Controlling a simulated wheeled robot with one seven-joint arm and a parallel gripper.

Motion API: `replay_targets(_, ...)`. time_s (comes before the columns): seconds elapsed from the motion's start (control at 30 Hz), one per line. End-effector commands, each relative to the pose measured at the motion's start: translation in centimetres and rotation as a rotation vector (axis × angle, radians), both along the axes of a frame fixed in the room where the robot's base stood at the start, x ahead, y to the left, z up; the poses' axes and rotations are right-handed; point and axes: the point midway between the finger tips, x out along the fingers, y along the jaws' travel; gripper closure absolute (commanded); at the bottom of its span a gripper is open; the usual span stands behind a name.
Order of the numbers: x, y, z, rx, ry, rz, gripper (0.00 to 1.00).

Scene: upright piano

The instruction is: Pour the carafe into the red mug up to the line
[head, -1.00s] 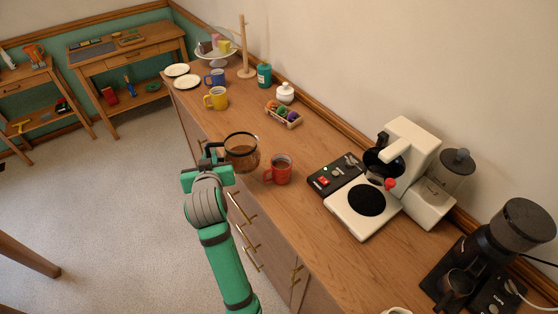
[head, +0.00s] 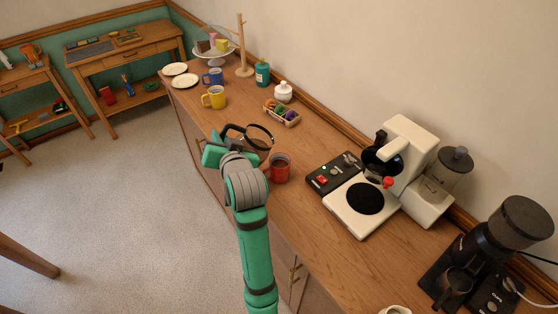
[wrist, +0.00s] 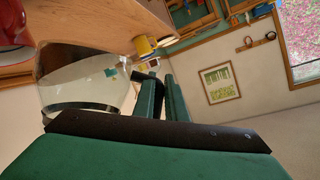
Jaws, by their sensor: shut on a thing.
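The glass carafe (head: 258,137) has a black rim and black handle. My gripper (head: 221,142) is shut on the handle, to the left of the glass, and holds the carafe tilted above the counter. In the wrist view the carafe (wrist: 88,82) fills the left side, with brown showing towards its upper left; its liquid level is unclear. My gripper's fingers (wrist: 165,98) are at the handle there. The red mug (head: 280,172) stands upright on the counter just right of and below the carafe, with dark content inside. Part of the mug (wrist: 12,28) shows in the wrist view. Its line cannot be made out.
A coffee machine (head: 405,165) and a black grinder (head: 490,255) stand to the right on the wooden counter (head: 310,225). A yellow mug (head: 214,98), a blue mug (head: 213,77) and a small tray of colourful items (head: 281,113) stand behind the carafe.

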Motion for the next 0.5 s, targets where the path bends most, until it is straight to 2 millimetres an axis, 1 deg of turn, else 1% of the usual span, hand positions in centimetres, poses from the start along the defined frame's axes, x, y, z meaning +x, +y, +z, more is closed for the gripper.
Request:
replay_targets(0.03, 0.1, -0.6, 0.6, 0.028, 0.000, -0.004, 1.00)
replay_targets(0.17, 0.2, -1.5, 1.9, 0.105, 0.010, -0.002, 1.00)
replay_targets(0.2, 0.2, -2.1, 2.0, 0.150, 0.018, -0.005, 1.00)
replay_targets(0.37, 0.4, -3.3, 2.5, 0.257, 0.031, -0.010, 1.00)
replay_targets(0.5, 0.5, -3.5, 2.8, 0.329, 0.041, -0.005, 1.00)
